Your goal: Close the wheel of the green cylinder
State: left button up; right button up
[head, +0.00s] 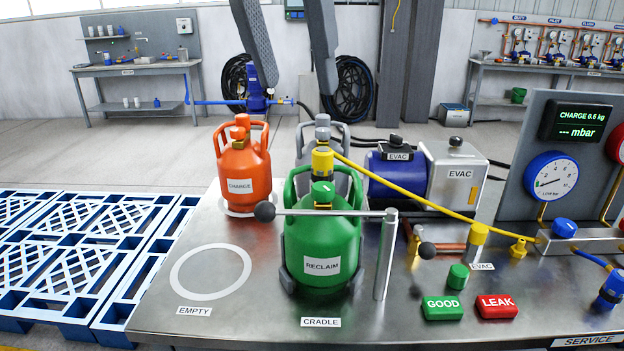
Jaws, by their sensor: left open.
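The green cylinder (320,243), labelled RECLAIM, stands upright in the dark cradle near the middle of the bench. Its small green wheel (322,192) is on top, inside the green collar. A yellow fitting (322,160) shows just above the wheel; I cannot tell how the two join. My left gripper (298,88) hangs in from the top edge, above the cylinder in the picture. Its two dark fingers are wide apart with nothing between them, and it is clear of the wheel. My right gripper is not in view.
A metal bar with a black ball (265,211) crosses the cylinder's front from a post (385,260). A yellow hose (420,190) runs right to the manifold. An orange cylinder (243,165) and grey cylinder (340,180) stand behind. The EMPTY ring (178,283) is bare.

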aim_at(322, 187)
pick_arm(q)
jog(key=shift+f, duration=0.1)
jog(key=x, duration=1.7)
jog(key=shift+f, duration=0.15)
jog(key=c, duration=1.1)
